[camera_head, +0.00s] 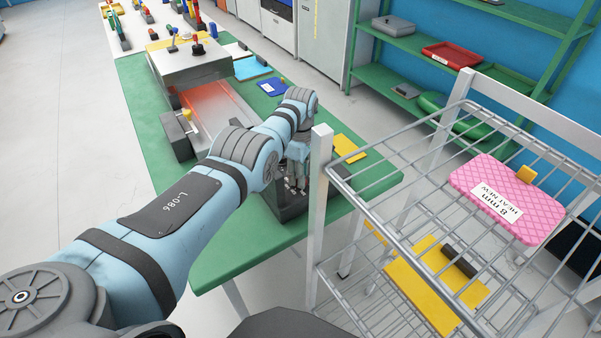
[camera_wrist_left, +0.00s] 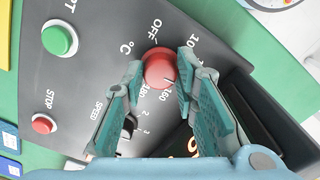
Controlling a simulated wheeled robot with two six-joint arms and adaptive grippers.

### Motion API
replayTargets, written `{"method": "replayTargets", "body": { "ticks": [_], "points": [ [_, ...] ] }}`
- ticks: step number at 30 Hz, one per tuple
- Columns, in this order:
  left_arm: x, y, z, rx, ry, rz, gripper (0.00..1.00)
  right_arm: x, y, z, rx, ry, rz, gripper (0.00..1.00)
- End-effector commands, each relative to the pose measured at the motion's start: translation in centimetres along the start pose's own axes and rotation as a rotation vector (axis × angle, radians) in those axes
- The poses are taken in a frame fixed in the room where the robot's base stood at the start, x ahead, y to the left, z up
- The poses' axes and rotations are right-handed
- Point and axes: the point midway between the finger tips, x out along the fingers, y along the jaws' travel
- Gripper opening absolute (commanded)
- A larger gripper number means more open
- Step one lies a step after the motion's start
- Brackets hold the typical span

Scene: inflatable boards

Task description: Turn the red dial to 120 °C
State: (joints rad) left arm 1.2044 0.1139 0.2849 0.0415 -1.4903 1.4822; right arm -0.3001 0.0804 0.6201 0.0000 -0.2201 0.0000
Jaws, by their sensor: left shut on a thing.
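The red dial (camera_wrist_left: 160,68) sits on a dark control panel (camera_wrist_left: 100,30) in the left wrist view. OFF is printed above it, 100 to its right, and what look like 160 and 180 below it. I cannot tell clearly where its pointer stands. My left gripper (camera_wrist_left: 161,64) has a teal-padded finger on each side of the dial and is shut on it. In the head view my left gripper (camera_head: 297,182) reaches down to the dark control box (camera_head: 292,207) on the green table; the dial is hidden there. Orange display digits (camera_wrist_left: 192,148) are partly covered by the gripper.
The panel also has a green button (camera_wrist_left: 60,40), a red STOP button (camera_wrist_left: 44,124) and a black SPEED knob (camera_wrist_left: 128,126). A wire rack (camera_head: 322,200) with a pink board (camera_head: 480,190) stands close to the right. The heater machine (camera_head: 190,62) is farther back on the table.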

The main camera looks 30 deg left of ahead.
Motion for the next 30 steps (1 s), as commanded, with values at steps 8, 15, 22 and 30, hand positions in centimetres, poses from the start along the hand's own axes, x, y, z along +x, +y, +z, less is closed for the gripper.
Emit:
{"method": "replayTargets", "body": {
  "ticks": [8, 15, 22, 30],
  "points": [
    [0.16, -0.13, -0.1, -0.233, 0.003, -0.004, 0.0, 0.01, -0.01, 0.01, 0.0, 0.0, 0.0, 0.0],
    [0.19, -0.16, -0.1, -0.373, 0.003, -0.005, 0.0, 0.01, -0.02, 0.01, 0.0, 0.0, 0.0, 0.0],
    [0.22, -0.2, -0.08, -0.438, 0.004, -0.007, 0.0, 0.01, -0.03, 0.01, 0.0, 0.0, 0.0, 0.0],
    [0.26, -0.23, -0.07, -0.453, 0.004, -0.008, 0.0, 0.01, -0.04, 0.01, 0.0, 0.0, -0.001, 0.0]
  ]
}}
